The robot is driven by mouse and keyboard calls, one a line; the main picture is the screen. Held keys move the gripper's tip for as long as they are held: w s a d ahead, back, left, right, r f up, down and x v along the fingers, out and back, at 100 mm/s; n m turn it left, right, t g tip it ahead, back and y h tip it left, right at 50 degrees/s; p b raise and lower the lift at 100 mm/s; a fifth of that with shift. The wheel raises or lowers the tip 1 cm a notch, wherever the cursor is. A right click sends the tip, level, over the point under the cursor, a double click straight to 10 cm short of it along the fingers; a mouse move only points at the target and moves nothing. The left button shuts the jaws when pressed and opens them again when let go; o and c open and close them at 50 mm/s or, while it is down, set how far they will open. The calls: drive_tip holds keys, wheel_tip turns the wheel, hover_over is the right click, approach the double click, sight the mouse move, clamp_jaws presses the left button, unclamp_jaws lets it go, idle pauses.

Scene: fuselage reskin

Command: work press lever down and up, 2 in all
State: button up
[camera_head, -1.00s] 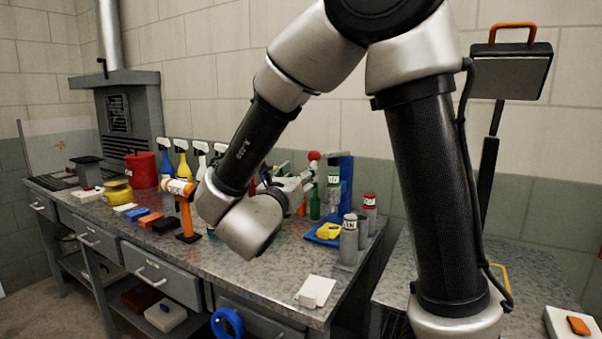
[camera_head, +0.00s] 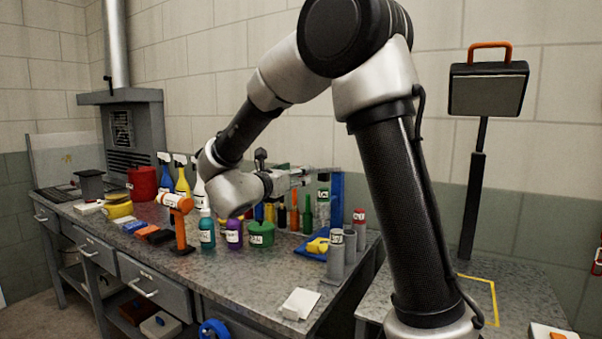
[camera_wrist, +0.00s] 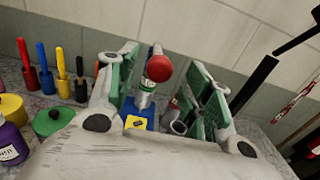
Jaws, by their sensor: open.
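The blue press (camera_head: 337,198) stands at the back right of the workbench. In the wrist view its blue base (camera_wrist: 140,113) shows below a red ball knob (camera_wrist: 158,68) on the lever. My gripper (camera_wrist: 162,76) is open, with one green-padded finger on either side of the knob in that view. I cannot tell whether the knob is between the fingertips in depth or beyond them. In the head view my gripper (camera_head: 300,178) is beside the press, and the knob cannot be made out there.
A yellow item (camera_head: 317,245) lies by the press, with grey cylinders (camera_head: 336,255) in front. Purple (camera_head: 234,234) and teal (camera_head: 207,232) bottles and a green pot (camera_head: 262,234) stand below my wrist. An orange stand (camera_head: 180,225) is to the left. The bench front is mostly clear.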

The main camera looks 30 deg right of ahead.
drive_tip(key=x, duration=0.4)
drive_tip(key=shift+d, duration=0.1)
clamp_jaws()
